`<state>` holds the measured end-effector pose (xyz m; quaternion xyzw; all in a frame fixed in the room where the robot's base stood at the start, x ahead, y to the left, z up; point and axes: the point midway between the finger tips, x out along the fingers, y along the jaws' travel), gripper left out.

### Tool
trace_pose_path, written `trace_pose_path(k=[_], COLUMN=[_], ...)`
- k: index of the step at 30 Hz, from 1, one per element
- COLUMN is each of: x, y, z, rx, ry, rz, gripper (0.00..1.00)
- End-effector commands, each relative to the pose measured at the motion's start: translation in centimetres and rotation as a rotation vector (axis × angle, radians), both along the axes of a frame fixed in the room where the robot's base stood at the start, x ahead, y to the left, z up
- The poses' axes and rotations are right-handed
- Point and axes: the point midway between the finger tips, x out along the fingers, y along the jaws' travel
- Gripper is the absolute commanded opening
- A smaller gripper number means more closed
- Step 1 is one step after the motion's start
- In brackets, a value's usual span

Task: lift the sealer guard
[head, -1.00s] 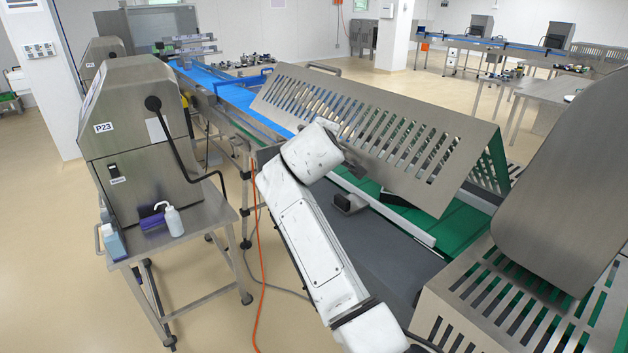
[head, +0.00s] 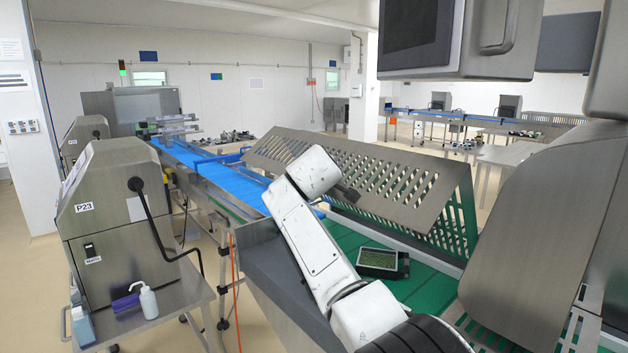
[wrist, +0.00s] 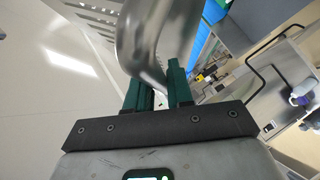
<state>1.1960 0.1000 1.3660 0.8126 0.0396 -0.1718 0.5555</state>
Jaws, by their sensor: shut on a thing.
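The sealer guard (head: 360,175) is a long steel hood with slots, in the middle of the head view. It slants over the green belt, its near lower edge clear of the belt. My white arm reaches up to its near side. In the wrist view, my gripper (wrist: 160,95) has green fingers shut on a shiny curved metal bar (wrist: 150,45), which looks like the guard's handle. Slotted steel (wrist: 100,12) shows behind it at the upper left. In the head view the fingertips are hidden or too small to tell.
A black tray with green contents (head: 382,262) lies on the green belt (head: 430,290) below the guard. A steel machine marked P23 (head: 120,215) stands on a side table at left with a white bottle (head: 148,301). A large steel housing (head: 535,220) and screen box (head: 455,40) crowd the right.

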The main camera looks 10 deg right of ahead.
Motion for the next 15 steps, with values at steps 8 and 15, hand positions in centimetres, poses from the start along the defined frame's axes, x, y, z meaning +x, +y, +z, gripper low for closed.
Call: trace_pose_path(k=[8,15], x=[0.02,0.02], y=[-0.12,-0.09], z=[-0.2,-0.2], rx=[0.0,0.0], ry=[0.004,0.004], rz=[-0.002,-0.001], gripper=[0.0,0.39])
